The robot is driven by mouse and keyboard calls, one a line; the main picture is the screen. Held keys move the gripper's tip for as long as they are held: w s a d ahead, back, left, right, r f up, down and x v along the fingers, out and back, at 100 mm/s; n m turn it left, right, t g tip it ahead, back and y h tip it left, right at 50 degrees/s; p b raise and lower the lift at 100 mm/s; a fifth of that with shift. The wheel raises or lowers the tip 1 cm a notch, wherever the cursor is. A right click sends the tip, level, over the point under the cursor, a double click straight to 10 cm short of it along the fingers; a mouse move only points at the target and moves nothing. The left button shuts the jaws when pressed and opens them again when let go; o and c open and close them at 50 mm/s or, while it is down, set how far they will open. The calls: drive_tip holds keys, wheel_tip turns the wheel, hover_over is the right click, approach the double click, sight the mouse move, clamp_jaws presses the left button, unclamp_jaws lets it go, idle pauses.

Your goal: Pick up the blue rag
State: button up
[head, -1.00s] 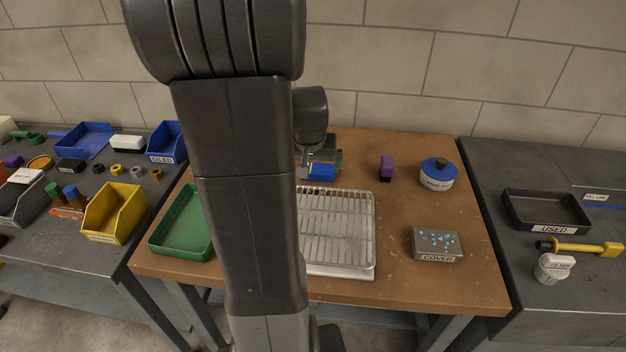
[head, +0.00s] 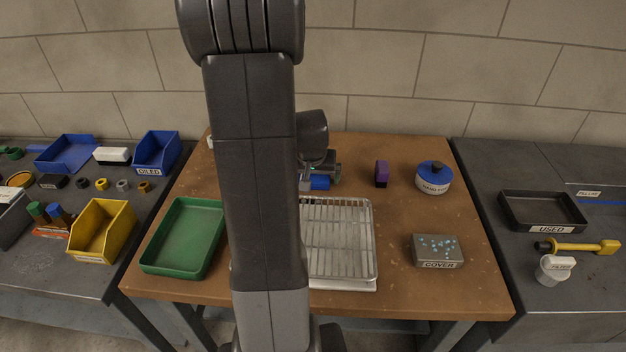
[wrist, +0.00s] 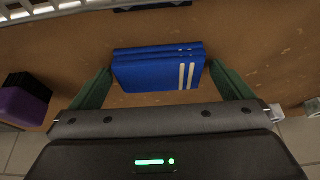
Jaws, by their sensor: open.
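The blue rag (wrist: 150,70) is a folded blue block with two white stripes near one end. In the wrist view it lies on the brown table top between the two green fingers of my gripper (wrist: 150,82). The fingers stand open on either side of it, with narrow gaps showing. In the head view the rag (head: 320,183) is a small blue patch behind the wire rack, partly hidden by my gripper (head: 322,176) and arm.
On the table are a wire rack tray (head: 340,240), a green tray (head: 185,237), a purple block (head: 381,173), a blue-lidded tin (head: 433,180) and a grey cover box (head: 437,251). The wall is close behind. Side benches hold bins.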

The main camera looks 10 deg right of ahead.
sight(313, 178)
drive_tip(key=c, duration=0.9)
drive_tip(key=shift+r, duration=0.1)
wheel_tip(313, 178, up, 10)
drive_tip(key=shift+o, duration=1.1)
drive_tip(key=shift+c, duration=0.7)
